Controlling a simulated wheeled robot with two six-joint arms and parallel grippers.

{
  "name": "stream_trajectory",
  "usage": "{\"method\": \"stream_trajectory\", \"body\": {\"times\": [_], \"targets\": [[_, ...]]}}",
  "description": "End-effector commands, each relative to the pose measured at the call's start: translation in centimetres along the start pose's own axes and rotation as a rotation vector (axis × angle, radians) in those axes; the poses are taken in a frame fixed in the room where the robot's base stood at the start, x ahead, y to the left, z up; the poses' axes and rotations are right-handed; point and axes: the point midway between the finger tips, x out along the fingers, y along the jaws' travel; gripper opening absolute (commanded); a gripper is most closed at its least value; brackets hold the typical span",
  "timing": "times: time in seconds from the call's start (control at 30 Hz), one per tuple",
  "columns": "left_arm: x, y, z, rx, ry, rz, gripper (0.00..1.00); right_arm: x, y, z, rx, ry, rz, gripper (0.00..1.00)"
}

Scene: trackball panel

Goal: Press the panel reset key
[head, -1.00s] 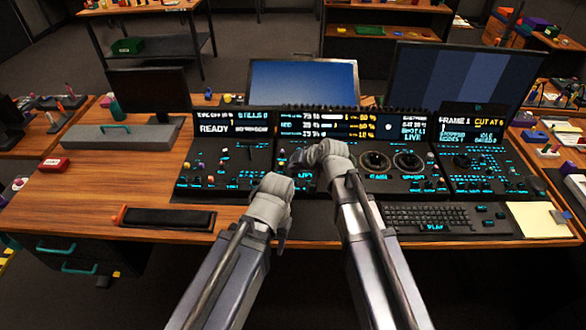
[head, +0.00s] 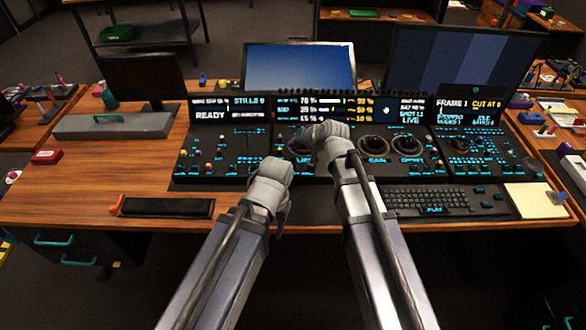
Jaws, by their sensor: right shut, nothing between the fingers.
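The dark control panel (head: 220,182) spans the desk, with lit displays above rows of small keys, knobs and round trackball rings. I cannot make out which key is the reset key; the key labels are too small to read. My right gripper (head: 322,146) is shut and empty over the middle of the panel, left of two round dials. It hides the part of the panel behind it, and I cannot tell whether it touches a key. My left gripper (head: 270,196) is nearer, in front of the panel's lower edge. Its fingers are mostly hidden by its own wrist.
A keyboard (head: 425,199) and a cream pad (head: 533,201) lie right of my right arm. A black tray (head: 166,208), a red box (head: 43,156) and a grey case (head: 100,126) sit on the left. Monitors (head: 300,67) stand behind the panel. The wooden desk at left is mostly clear.

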Motion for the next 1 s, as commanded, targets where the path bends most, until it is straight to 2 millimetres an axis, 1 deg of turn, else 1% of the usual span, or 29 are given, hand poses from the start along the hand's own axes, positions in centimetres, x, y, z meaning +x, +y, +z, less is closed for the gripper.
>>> {"method": "stream_trajectory", "body": {"times": [0.03,0.3,0.4,0.5,0.63,1.0], "targets": [[1.2,0.1,-0.1,0.000,0.000,0.000,0.50,0.8,0.6,0.6,0.000,0.000,0.000,0.00],[4.9,0.5,-0.3,0.000,0.000,0.000,0.50,3.4,2.5,2.5,0.000,0.000,0.000,0.00],[6.1,0.6,-0.4,0.000,0.000,0.000,0.50,4.3,3.1,3.1,0.000,0.000,0.000,0.00],[6.9,0.7,-0.4,0.001,0.000,0.000,0.50,4.8,3.5,3.5,0.000,0.000,0.000,0.00],[7.2,0.7,-0.4,0.001,0.000,0.000,0.50,5.1,3.7,3.7,0.000,0.000,0.000,0.00],[7.1,0.7,-0.4,0.001,0.000,0.000,0.50,5.0,3.6,3.6,0.000,0.000,0.000,0.00]]}}
